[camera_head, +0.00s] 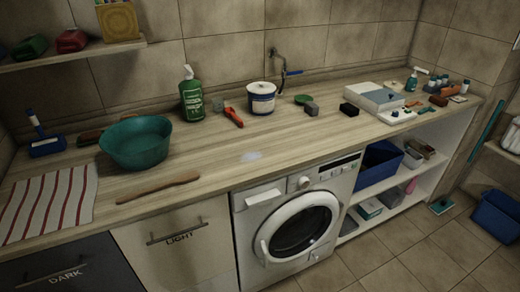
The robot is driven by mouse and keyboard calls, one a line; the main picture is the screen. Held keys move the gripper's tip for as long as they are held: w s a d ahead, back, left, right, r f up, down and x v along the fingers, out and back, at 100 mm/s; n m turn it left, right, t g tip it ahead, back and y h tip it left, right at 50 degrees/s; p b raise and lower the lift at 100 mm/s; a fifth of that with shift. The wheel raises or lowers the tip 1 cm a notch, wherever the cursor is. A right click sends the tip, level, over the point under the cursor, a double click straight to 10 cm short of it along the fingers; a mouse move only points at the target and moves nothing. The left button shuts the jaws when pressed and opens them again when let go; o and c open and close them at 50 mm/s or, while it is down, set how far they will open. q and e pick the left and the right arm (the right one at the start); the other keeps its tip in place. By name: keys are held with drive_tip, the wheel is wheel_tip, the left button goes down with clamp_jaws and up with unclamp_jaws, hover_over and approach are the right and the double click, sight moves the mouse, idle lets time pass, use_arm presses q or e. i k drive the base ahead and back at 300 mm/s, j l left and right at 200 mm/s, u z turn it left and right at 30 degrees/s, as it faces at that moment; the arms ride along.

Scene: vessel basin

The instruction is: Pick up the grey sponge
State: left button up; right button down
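A small grey block (312,109), which looks like the grey sponge, lies on the wooden countertop (225,158), right of the white and blue tub (261,98). A darker, nearly black block (349,109) lies a little further right. A small green dish (303,99) sits just behind the grey block. Neither of my grippers is in view, and nothing touches the grey block.
A green bottle (192,97) and a red-handled tool (233,116) stand left of the tub. A teal basin (136,142), wooden stick (158,187) and striped cloth (48,203) are at left. A grey-white case (374,97) is at right. The front middle counter is mostly clear.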

sight(311, 109)
drive_tip(key=i+l+u, duration=0.15)
drive_tip(key=l, duration=0.15)
drive_tip(key=i+l+u, duration=0.15)
drive_tip(key=l, duration=0.2)
drive_tip(key=i+l+u, duration=0.15)
drive_tip(key=l, duration=0.15)
drive_tip(key=l+u, duration=0.15)
drive_tip(key=l, duration=0.2)
